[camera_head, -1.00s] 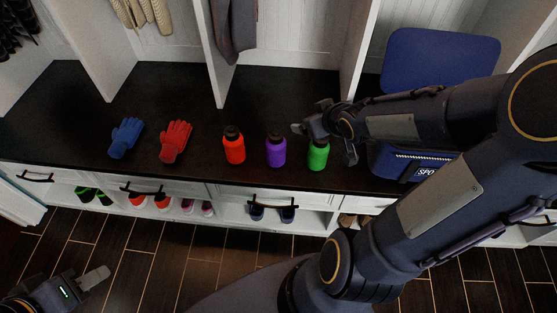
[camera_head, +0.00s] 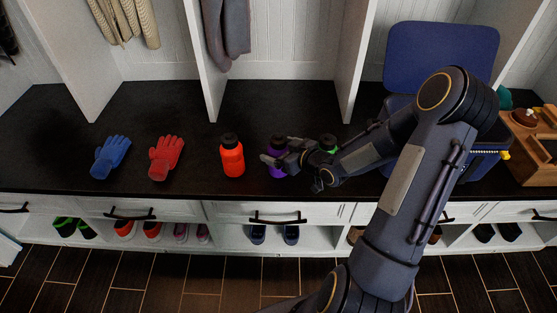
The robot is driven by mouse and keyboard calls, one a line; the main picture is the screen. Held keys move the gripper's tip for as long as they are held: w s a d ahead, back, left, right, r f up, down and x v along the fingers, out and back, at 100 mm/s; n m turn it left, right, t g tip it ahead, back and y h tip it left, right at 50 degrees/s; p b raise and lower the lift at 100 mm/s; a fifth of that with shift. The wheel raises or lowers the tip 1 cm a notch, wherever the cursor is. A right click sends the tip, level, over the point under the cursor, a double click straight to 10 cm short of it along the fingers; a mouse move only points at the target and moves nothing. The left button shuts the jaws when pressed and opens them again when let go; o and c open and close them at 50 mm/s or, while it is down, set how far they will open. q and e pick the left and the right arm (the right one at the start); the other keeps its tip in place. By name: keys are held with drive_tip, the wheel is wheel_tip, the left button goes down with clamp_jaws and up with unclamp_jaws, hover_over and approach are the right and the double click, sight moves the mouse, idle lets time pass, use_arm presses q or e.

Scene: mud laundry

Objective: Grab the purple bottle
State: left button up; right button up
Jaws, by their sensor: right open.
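The purple bottle (camera_head: 276,144) stands upright on the dark bench top, with its black cap showing and its lower right side partly hidden by my right gripper. My right gripper (camera_head: 290,170) is open, with one finger in front of the purple bottle; I cannot tell whether they touch. The green bottle (camera_head: 328,138) is mostly hidden behind my right gripper, with only its top showing. The orange-red bottle (camera_head: 232,158) stands just left of the purple one. My left gripper is not in view.
A red glove (camera_head: 166,158) and a blue glove (camera_head: 111,157) lie on the bench top (camera_head: 60,150) at left. An open blue cooler (camera_head: 440,60) and a wooden caddy (camera_head: 535,145) stand at right. White dividers rise behind the bottles. Shoes sit in cubbies below.

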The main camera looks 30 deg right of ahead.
drive_tip(key=shift+w+a+f, duration=0.1)
drive_tip(key=shift+w+f, duration=0.05)
drive_tip(key=shift+w, duration=0.3)
drive_tip(key=shift+c, duration=0.2)
drive_tip(key=c, duration=1.1)
